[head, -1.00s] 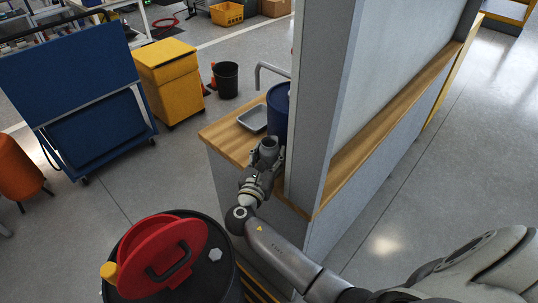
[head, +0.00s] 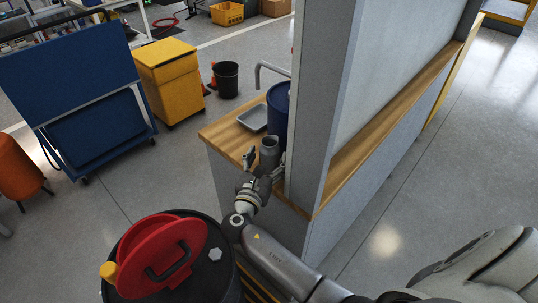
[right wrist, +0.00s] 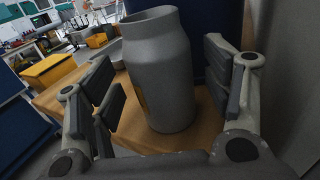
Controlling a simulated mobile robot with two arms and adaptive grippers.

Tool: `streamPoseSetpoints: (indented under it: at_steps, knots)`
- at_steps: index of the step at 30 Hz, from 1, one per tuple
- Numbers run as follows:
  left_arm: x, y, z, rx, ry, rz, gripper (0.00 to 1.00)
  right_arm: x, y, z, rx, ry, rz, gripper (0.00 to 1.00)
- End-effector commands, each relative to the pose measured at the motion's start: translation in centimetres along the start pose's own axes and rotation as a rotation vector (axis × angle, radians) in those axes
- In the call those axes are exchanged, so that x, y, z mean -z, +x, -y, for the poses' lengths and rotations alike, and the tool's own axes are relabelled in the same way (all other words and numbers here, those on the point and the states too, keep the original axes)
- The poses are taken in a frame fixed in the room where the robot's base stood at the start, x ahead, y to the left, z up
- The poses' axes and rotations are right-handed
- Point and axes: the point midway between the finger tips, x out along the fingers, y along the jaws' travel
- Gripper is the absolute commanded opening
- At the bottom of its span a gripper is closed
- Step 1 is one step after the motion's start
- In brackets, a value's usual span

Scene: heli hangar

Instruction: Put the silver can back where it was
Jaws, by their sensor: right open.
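The silver can (head: 268,150) stands upright on the wooden counter (head: 222,134), close to the grey partition. In the right wrist view the can (right wrist: 160,75) fills the middle, standing on the wood. My right gripper (head: 265,162) is open, with a finger on either side of the can. In the right wrist view the fingers (right wrist: 168,92) show gaps to the can on both sides. The can's lower part is hidden by the gripper in the head view. My left gripper is not in view.
A blue drum (head: 279,108) stands just behind the can, and a grey tray (head: 253,119) lies beyond it. The grey partition (head: 318,120) rises close on the right. A black barrel with a red lid (head: 160,255) stands at the front left.

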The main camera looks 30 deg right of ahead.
Motion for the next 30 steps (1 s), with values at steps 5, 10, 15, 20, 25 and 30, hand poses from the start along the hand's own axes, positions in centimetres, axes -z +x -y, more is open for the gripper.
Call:
streamPoseSetpoints:
  at_steps: [5,10,15,20,25,30]
  knots:
    - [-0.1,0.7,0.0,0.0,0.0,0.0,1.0,0.2,-4.2,0.0,-0.003,0.003,-0.004,0.73]
    - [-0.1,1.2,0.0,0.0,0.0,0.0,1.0,0.2,-7.4,0.0,-0.001,0.003,-0.003,0.73]
    - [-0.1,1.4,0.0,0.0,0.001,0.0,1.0,0.1,-9.3,0.0,-0.001,0.001,-0.001,0.73]
    - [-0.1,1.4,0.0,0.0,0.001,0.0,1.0,0.0,-9.8,0.0,0.001,0.001,0.001,0.73]
    - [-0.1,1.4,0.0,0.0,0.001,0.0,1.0,0.1,-9.8,0.0,-0.001,0.002,-0.002,0.73]
    - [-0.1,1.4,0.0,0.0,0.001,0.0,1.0,5.4,-9.7,-0.4,-0.052,0.044,-0.114,0.73]
